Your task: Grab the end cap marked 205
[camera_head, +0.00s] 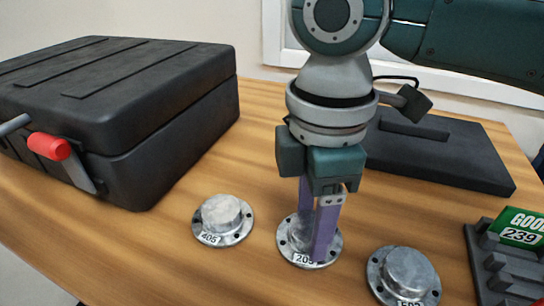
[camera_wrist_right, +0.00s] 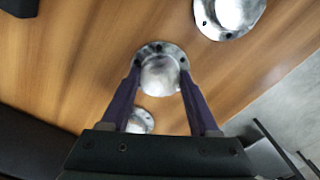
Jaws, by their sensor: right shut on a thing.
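The end cap marked 205 (camera_head: 297,253) is a grey flanged metal disc with a raised round hub, sitting on the wooden table in the head view. My right gripper (camera_head: 312,245) points down over it, and its purple fingers are shut on the cap's hub. In the right wrist view the cap (camera_wrist_right: 160,76) lies between the fingertips of my right gripper (camera_wrist_right: 160,82). The fingers hide part of the hub in the head view. My left gripper is not in view.
A similar cap marked 405 (camera_head: 222,219) lies to the left, and another cap (camera_head: 405,275) to the right, its number partly cut off. A black case (camera_head: 120,110) stands at left. A dark flat block (camera_head: 440,155) lies behind; a grey rack with a green label (camera_head: 522,228) is at right.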

